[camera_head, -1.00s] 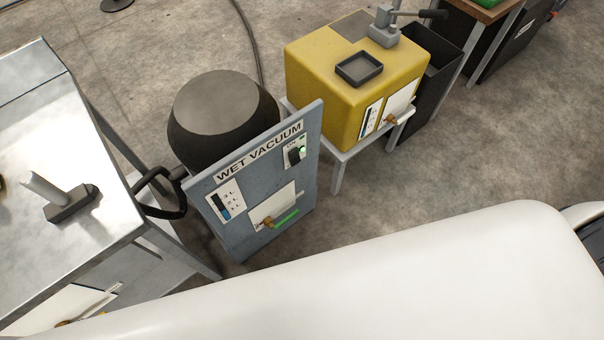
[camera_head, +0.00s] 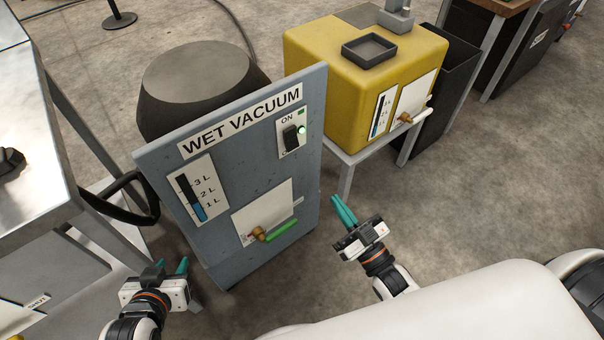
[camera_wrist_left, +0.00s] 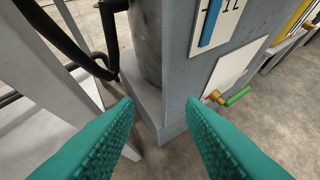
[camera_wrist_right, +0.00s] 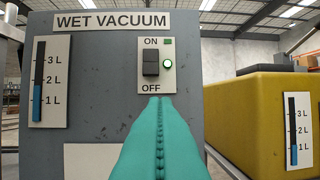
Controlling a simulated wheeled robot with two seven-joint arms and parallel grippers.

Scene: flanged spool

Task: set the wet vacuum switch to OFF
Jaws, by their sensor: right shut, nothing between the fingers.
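The wet vacuum's grey panel (camera_head: 235,150) faces me. Its black rocker switch (camera_head: 290,136) sits on a white plate at the upper right, with ON above and OFF below. I cannot clearly tell which way the rocker is tipped. My right gripper (camera_head: 340,203) is shut and empty, apart from the panel and to its lower right in the head view. In the right wrist view its teal fingertips (camera_wrist_right: 161,98) appear just below the OFF label. My left gripper (camera_head: 181,266) is open and empty, low before the panel's left side.
A brass tap with a green handle (camera_head: 285,229) sticks out low on the panel. A yellow tank (camera_head: 335,90) on a stand is at the right. A metal table (camera_head: 25,170) and a black hose handle (camera_head: 125,205) are at the left.

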